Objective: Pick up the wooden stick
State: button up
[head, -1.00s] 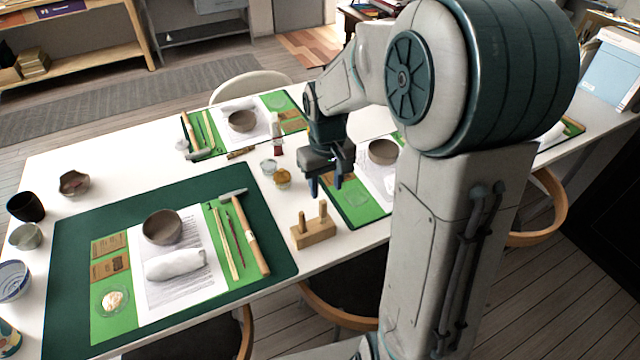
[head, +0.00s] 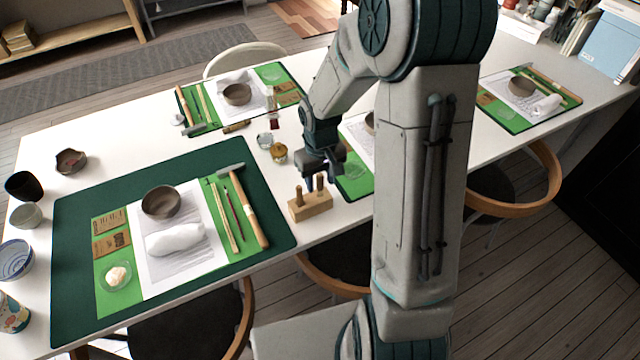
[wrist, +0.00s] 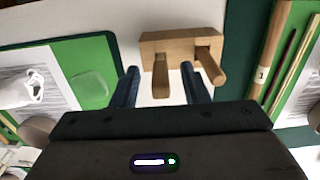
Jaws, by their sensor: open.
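A small wooden block (head: 311,208) stands on the white table and holds two upright wooden sticks. The right stick (head: 320,183) shows in the wrist view (wrist: 160,79) between my gripper's fingers, with gaps at both sides. The left stick (head: 299,197) shows in the wrist view (wrist: 211,67) just outside the other finger. My gripper (head: 322,172) is open and empty, pointing down close above the block. Whether the fingertips reach down past the stick's top cannot be told.
A large dark green mat (head: 75,225) lies to the left, with a bowl (head: 161,202), a white wrapped lump (head: 175,239), thin sticks and a hammer (head: 247,205). Small jars (head: 279,153) stand behind the block. A chair (head: 335,280) is below the table edge.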

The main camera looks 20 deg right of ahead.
aim_at(320, 187)
jog(key=shift+f, duration=1.8)
grip_shut()
jog(key=shift+r, duration=0.15)
